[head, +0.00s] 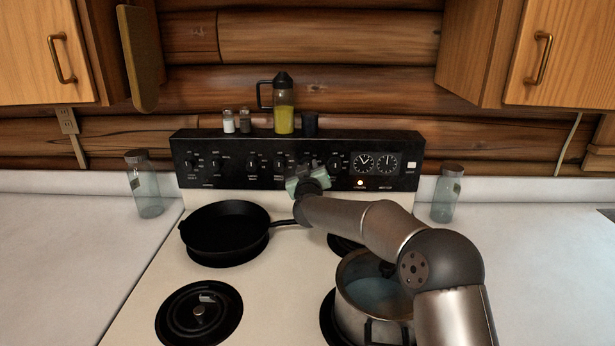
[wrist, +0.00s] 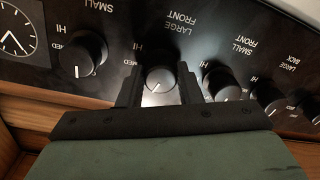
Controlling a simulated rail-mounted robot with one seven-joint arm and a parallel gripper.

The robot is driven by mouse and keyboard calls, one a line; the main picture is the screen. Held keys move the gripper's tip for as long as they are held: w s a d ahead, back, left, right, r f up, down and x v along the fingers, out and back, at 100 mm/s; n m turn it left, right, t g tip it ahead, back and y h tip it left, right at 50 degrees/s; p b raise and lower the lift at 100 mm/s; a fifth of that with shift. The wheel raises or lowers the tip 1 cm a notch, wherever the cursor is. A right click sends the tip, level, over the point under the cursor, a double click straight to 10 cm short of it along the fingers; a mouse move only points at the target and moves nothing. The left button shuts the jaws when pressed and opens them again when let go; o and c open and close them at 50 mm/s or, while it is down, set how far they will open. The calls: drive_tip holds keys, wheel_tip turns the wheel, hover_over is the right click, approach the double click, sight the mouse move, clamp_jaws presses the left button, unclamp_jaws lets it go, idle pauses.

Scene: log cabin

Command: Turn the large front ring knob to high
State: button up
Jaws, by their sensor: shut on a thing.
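The large front ring knob (wrist: 159,78) is a round black knob under the upside-down label "LARGE FRONT" in the wrist view. My gripper (wrist: 160,88) is shut on this knob, one black finger on each side. In the head view my gripper (head: 309,176) is at the stove's black control panel (head: 225,174) and hides the knob. Part of the knob's face is also covered by the fingers in the wrist view.
Similar knobs sit close on both sides, one labelled SMALL (wrist: 86,54) and one SMALL FRONT (wrist: 222,82). A black pan (head: 226,232) and a steel pot (head: 372,300) stand on the stove below my arm.

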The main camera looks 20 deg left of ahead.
drive_tip(key=shift+a+f+m+t+h+b, duration=0.1)
drive_tip(key=shift+m+t+h+b, duration=0.2)
drive_tip(key=shift+m+b, duration=3.85)
drive_tip(key=shift+m+t+h+b, duration=0.3)
drive_tip(key=shift+m+b, duration=1.2)
drive_tip(key=shift+m, duration=5.15)
drive_tip(key=o, duration=1)
drive_tip(key=shift+s, duration=0.1)
drive_tip(key=b+v, duration=0.1)
drive_tip(key=v, duration=0.7)
drive_tip(key=b+v, duration=0.2)
drive_tip(key=v, duration=0.7)
drive_tip(key=shift+s+r, duration=0.2)
drive_tip(key=shift+r, duration=0.05)
